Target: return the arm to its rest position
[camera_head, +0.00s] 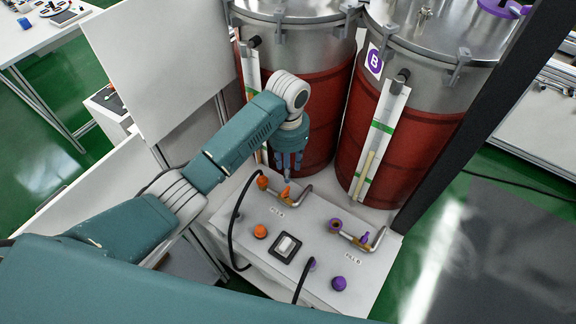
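My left arm comes in from the left, its teal links bent at an elbow. Its gripper (288,165) hangs with the fingers pointing down, in front of the left tank's red band and above the orange valve handle (285,191) on the panel. Nothing shows in the fingers. They are small and seen at a slant, so I cannot tell how far apart they are, or whether they touch the valve. My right gripper is out of view.
Two steel tanks (440,55) with red bands stand behind the control panel (222,221). The panel carries orange and purple valves and knobs, a switch and black cables. White boards (150,60) stand at the left. A dark post (468,120) rises at the right.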

